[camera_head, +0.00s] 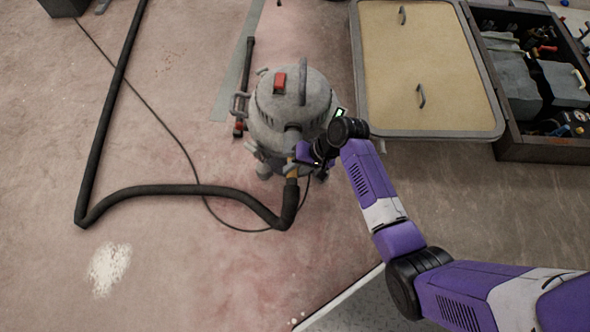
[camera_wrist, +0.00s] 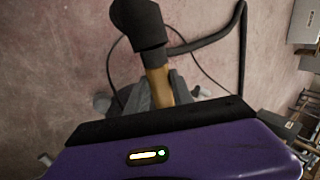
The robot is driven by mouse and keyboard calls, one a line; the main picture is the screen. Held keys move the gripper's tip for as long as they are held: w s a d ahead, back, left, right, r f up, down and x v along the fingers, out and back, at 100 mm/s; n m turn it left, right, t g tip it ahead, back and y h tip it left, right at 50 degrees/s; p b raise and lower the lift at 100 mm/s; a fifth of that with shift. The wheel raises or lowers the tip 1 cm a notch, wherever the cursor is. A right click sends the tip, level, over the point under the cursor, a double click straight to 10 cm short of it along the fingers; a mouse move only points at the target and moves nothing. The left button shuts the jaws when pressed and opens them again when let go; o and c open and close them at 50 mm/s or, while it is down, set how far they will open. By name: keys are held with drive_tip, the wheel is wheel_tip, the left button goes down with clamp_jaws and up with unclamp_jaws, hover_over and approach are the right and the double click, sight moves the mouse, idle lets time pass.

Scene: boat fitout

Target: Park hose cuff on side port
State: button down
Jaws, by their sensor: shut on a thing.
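The hose cuff, with a tan section (camera_head: 292,172) and a dark end, sits at the end of the black hose (camera_head: 160,191). My gripper (camera_head: 299,157) is shut on the cuff, close beside the front of the grey shop vacuum (camera_head: 268,122). In the wrist view the tan section (camera_wrist: 158,86) lies between the grey fingers of my gripper (camera_wrist: 162,98), and the black hose end (camera_wrist: 138,28) extends away from it. The vacuum's side port cannot be made out clearly; my wrist and gripper cover part of that side. I cannot tell whether the cuff touches the port.
A thin cable (camera_head: 150,102) curves over the floor near the hose. A framed tan panel with handles (camera_head: 430,68) and an open toolbox (camera_head: 540,145) lie to the right. A white powder patch (camera_head: 109,268) marks the floor; the left floor is mostly free.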

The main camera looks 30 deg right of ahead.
drive_tip(key=shift+w+d+r, duration=0.15)
drive_tip(key=shift+w+d, duration=0.6)
drive_tip(key=shift+w, duration=0.25)
drive_tip(key=c, duration=1)
unclamp_jaws()
drive_tip(key=shift+c, duration=0.2)
drive_tip(key=shift+a, duration=0.1)
drive_tip(key=shift+s, duration=0.1)
drive_tip(key=p+v, duration=0.2)
drive_tip(key=v, duration=0.5)
drive_tip(key=shift+s+r, duration=0.15)
drive_tip(key=shift+r, duration=0.1)
